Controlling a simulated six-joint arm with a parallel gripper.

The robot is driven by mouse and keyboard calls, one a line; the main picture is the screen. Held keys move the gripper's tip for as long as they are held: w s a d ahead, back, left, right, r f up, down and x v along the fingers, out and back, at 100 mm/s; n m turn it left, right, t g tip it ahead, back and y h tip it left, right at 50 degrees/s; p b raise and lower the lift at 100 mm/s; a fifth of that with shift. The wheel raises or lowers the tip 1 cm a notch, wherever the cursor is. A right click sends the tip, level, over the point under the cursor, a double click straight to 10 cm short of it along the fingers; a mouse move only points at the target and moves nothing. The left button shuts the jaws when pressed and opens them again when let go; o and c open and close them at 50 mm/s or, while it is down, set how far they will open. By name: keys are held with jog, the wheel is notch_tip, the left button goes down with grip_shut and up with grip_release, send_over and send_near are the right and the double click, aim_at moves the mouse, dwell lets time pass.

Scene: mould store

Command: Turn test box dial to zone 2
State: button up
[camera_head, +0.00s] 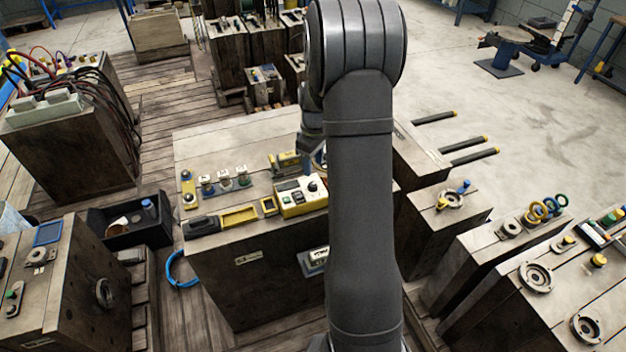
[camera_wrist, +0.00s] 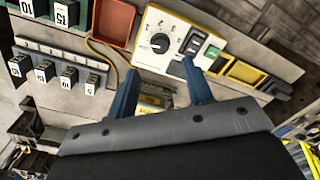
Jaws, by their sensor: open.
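The test box (camera_head: 297,208) is a yellow box with a white top, on the wooden block in the middle of the head view. Its black dial (camera_head: 313,186) also shows in the wrist view (camera_wrist: 160,43), with small markings around it; I cannot tell which one it points to. A dark switch and a green switch (camera_wrist: 213,52) lie to the right of the dial on the box (camera_wrist: 180,15). My gripper (camera_wrist: 160,67) is open and empty. Its two blue fingers point towards the dial from below in the wrist view. My arm partly hides the gripper in the head view.
In the wrist view a red tray (camera_wrist: 113,22) lies left of the box and a yellow tray (camera_wrist: 245,72) to its right. Several numbered white-and-black pieces (camera_wrist: 67,78) line the left side. A yellow cable runs left of the left finger.

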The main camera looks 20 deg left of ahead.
aim_at(313, 184)
notch_tip(313, 184, down, 8)
jog(key=shift+s+r, duration=0.1)
jog(key=shift+r, duration=0.15)
jog(key=c, duration=1)
